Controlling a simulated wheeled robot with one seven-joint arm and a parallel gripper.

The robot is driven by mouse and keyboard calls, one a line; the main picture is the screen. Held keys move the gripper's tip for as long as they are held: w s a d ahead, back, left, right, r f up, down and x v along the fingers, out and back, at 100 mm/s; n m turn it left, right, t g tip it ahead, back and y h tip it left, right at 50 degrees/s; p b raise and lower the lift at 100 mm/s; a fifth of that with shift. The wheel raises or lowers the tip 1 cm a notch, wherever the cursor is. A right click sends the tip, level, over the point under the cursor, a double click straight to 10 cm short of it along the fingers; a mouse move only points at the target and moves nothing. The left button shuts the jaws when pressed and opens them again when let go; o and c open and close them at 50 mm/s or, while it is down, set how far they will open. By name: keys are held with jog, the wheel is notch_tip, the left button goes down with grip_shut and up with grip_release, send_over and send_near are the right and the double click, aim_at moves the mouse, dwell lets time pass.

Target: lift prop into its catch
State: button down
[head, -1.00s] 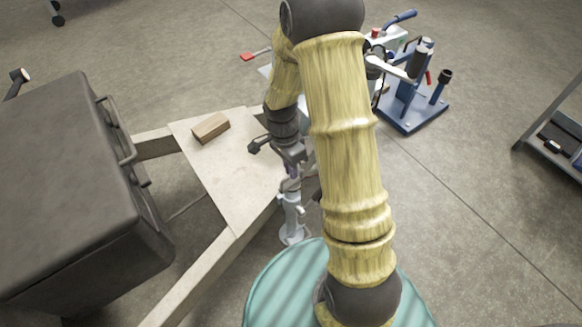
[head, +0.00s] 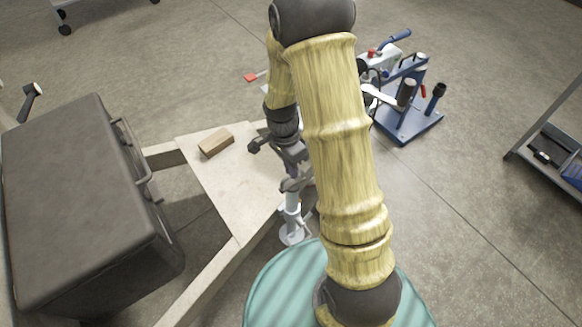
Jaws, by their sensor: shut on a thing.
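The prop (head: 291,222) is a pale grey, upright post with a round foot, beside the right edge of the trailer frame's light plate (head: 235,195). My gripper (head: 292,184) is at the upper part of the prop and is shut on it. The gripper and arm hide the prop's top, and the fingertips are small and partly covered. I cannot make out the catch. Whether the foot touches the floor is unclear.
A wooden block (head: 216,142) lies on the plate. A large dark box (head: 85,200) stands at the left. A blue stand with tools (head: 408,122) is beyond my arm, and a shelf cart (head: 550,150) is at the right. Floor between them is clear.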

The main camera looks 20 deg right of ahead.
notch_tip(320, 180, up, 6)
jog(key=p, duration=0.4)
jog(key=shift+a+f, duration=0.1)
jog(key=shift+f, duration=0.15)
jog(key=shift+w+r, duration=0.1)
jog(key=c, duration=1.5)
grip_release()
jog(key=shift+r, duration=0.1)
jog(key=w+r+p, duration=0.1)
jog(key=r+p, duration=0.1)
jog(key=r, duration=0.6)
jog(key=w+a+r+p, duration=0.1)
jog(key=w+r+p, duration=0.1)
jog(key=r, duration=0.7)
jog(key=shift+p, duration=0.7)
